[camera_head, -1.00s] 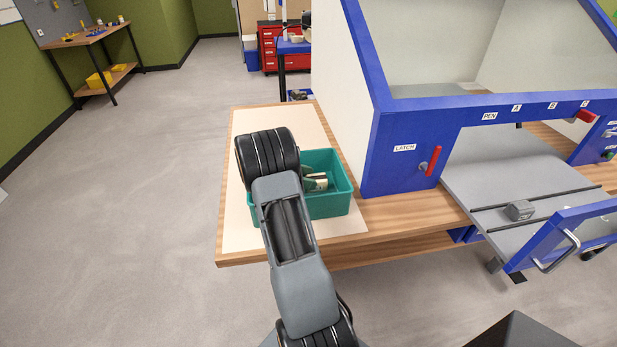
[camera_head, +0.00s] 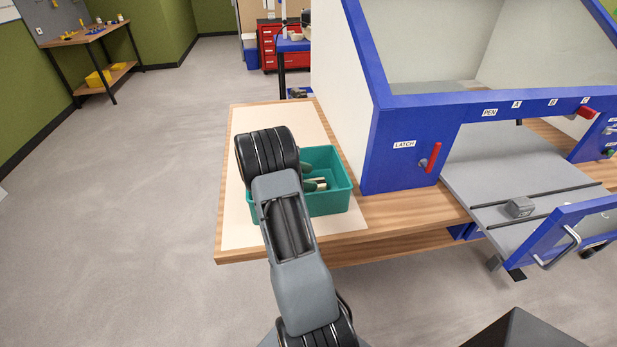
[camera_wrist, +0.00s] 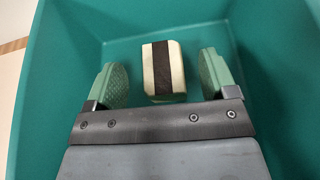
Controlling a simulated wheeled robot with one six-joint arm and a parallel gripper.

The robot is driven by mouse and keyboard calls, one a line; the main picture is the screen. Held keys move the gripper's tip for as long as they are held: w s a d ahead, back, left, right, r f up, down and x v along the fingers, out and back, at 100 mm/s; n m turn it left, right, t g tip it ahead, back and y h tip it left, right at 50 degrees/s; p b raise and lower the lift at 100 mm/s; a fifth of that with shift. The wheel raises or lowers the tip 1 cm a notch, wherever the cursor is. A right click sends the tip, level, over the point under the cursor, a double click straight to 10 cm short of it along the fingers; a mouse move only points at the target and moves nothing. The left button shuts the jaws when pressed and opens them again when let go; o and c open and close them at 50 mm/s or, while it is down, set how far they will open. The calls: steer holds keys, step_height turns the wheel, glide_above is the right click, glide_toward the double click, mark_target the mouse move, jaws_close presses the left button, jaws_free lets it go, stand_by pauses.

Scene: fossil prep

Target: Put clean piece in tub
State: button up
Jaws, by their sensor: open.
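The teal tub (camera_head: 330,203) stands on the pale mat at the left end of the bench. In the wrist view its teal wall (camera_wrist: 258,40) surrounds the fingers. The clean piece (camera_wrist: 162,72) is a cream block with a dark brown band, inside the tub. It also shows as a small cream shape in the head view (camera_head: 320,184). My gripper (camera_wrist: 165,82) is open, with one green pad on each side of the piece and a visible gap at both sides. In the head view my arm hides the tub's left part.
The blue-framed cabinet (camera_head: 405,155) with a red latch handle (camera_head: 431,157) stands right of the tub. Its door (camera_head: 565,235) is swung open, and a grey block (camera_head: 519,207) sits on the grey tray. The pale mat (camera_head: 290,122) behind the tub is clear.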

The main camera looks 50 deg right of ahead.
steer(key=shift+s+a+f, duration=0.1)
steer(key=shift+f, duration=0.05)
steer(key=r+v, duration=0.1)
steer(key=v, duration=0.7)
steer(key=shift+d+b, duration=0.25)
steer(key=shift+b, duration=0.1)
steer(key=shift+r, duration=0.1)
